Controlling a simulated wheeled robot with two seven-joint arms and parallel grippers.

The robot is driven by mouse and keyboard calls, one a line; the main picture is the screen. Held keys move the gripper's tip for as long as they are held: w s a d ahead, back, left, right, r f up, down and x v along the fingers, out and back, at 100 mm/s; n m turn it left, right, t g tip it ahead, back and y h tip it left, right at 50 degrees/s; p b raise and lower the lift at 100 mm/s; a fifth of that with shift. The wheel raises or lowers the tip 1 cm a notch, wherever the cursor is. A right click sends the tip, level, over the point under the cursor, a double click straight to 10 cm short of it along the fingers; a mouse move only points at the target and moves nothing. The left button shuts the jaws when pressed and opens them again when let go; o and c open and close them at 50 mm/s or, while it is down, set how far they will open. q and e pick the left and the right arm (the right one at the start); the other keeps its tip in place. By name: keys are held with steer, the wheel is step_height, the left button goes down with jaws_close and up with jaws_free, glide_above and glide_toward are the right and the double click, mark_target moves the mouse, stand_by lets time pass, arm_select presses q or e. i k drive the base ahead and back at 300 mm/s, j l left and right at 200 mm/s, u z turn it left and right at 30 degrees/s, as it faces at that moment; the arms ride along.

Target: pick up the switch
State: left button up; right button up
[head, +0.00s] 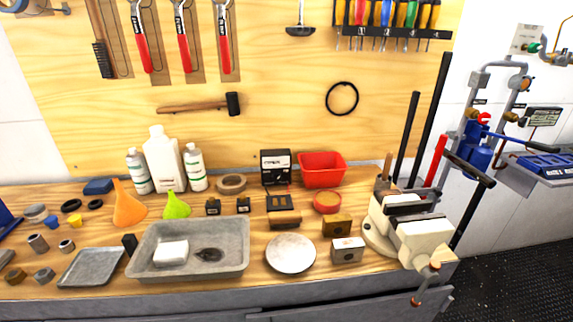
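I cannot tell for sure which thing is the switch. Two small black boxes with pale fronts, one on the left (213,207) and one on the right (243,205), stand near the middle of the wooden bench. A small metal box with a round dark spot on its front (347,252) stands near the front edge, and a brown box (337,226) stands just behind it. A flat dark block (281,203) lies below the black meter (276,167). Neither of my grippers is in the head view.
A grey tray (240,262) holds a white block. A round pale plate (290,253) lies right of it. A vise (420,240) stands at the right end. Bottles (163,160), funnels (128,207) and a red bin (322,169) crowd the back. Tools hang on the wooden wall panel.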

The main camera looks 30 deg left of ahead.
mark_target(212, 207)
steer(key=u, duration=1.55)
